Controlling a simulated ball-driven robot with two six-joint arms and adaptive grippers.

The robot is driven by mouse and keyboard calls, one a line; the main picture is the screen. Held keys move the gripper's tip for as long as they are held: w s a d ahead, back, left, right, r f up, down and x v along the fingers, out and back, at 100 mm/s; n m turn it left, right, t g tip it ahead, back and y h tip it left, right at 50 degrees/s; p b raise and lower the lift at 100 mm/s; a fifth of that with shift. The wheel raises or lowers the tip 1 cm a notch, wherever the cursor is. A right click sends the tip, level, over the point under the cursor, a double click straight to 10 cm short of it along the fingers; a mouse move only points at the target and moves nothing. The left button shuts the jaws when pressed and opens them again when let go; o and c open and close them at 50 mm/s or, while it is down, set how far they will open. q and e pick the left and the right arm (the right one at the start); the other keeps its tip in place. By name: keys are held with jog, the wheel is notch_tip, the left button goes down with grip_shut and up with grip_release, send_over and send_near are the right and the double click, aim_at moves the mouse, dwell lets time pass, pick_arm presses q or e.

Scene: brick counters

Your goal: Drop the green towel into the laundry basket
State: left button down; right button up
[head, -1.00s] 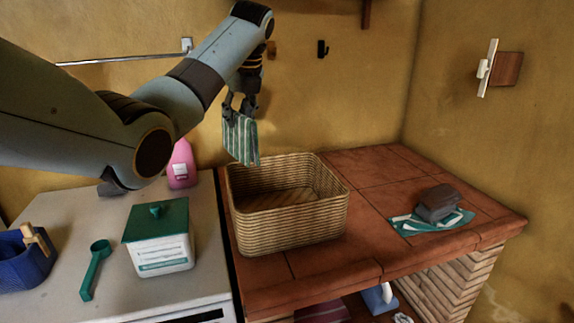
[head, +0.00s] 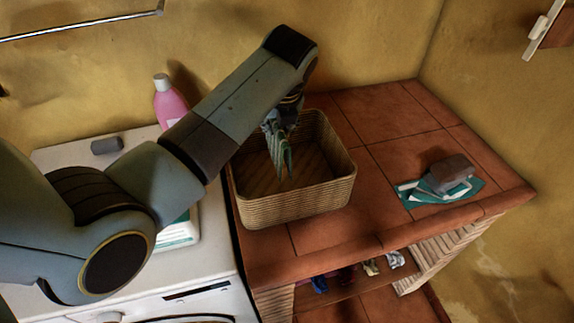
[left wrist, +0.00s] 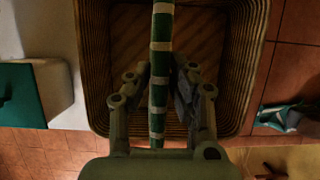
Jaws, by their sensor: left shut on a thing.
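The wicker laundry basket (head: 305,206) stands on the brick counter and looks empty inside. My left gripper (head: 280,128) is over the basket's opening, shut on the green towel (head: 283,157). The towel is green with pale stripes and hangs down within the basket's outline. In the left wrist view the towel (left wrist: 160,70) runs as a narrow strip between the fingers (left wrist: 158,85), with the basket floor behind it and the basket rim (left wrist: 92,60) around. I cannot tell whether the towel touches the basket floor. My right gripper is not in view.
A grey block (head: 450,174) lies on a teal and white cloth (head: 468,194) on the right of the counter (head: 400,155). A pink bottle (head: 170,103) stands on the white washing machine (head: 210,262) at left.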

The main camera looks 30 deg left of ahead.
pick_arm(q)
jog(key=shift+f, duration=0.7)
jog(key=c, duration=1.1)
grip_release()
jog(key=v, duration=1.2)
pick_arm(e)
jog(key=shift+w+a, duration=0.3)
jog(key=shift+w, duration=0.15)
pick_arm(q)
jog(key=shift+s, duration=0.1)
